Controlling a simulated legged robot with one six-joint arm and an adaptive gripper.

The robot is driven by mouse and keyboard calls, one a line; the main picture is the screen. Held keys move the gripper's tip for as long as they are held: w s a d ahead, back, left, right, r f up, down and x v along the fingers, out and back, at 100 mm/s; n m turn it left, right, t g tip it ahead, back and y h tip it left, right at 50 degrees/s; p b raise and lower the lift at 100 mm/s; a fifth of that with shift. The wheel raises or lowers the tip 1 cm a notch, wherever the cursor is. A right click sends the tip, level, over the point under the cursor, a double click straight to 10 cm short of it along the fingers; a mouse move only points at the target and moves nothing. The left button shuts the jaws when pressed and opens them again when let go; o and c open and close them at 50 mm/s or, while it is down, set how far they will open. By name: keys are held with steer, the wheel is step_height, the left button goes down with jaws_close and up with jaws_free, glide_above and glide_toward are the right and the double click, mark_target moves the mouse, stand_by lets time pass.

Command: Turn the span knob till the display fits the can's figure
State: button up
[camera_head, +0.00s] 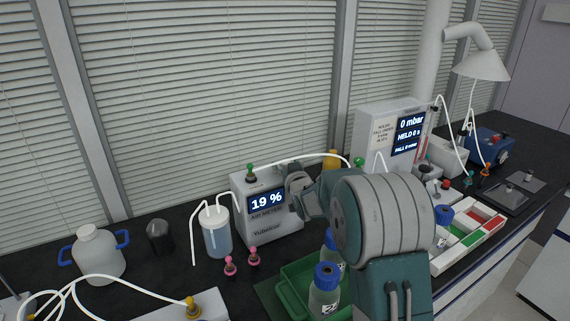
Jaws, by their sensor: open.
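The grey meter box (264,225) stands on the dark bench against the blinds. Its display (267,201) reads 19 %. My gripper (294,184) is at the upper right edge of the meter's front, with its jaws open; I cannot tell if it touches the box. I cannot make out the span knob, which may be behind my gripper. A yellow cylinder (332,159), perhaps the can, stands behind my arm, mostly hidden. No figure on it can be read.
A jar of liquid (216,235) with white tubing stands left of the meter, pink-topped fittings (230,266) in front. A green tray (292,290) with blue-capped bottles lies under my arm. A second box (391,132) reads 0 mbar. A white jug (97,255) stands left.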

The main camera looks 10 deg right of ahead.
steer(key=shift+w, duration=0.35)
jaws_close()
steer(key=shift+n+g+y, duration=0.6)
steer(key=shift+n+y, duration=0.6)
steer(key=shift+y, duration=0.55)
steer(key=shift+n+g+y, duration=0.6)
steer(key=shift+n+y, duration=0.6)
steer(key=shift+y, duration=0.55)
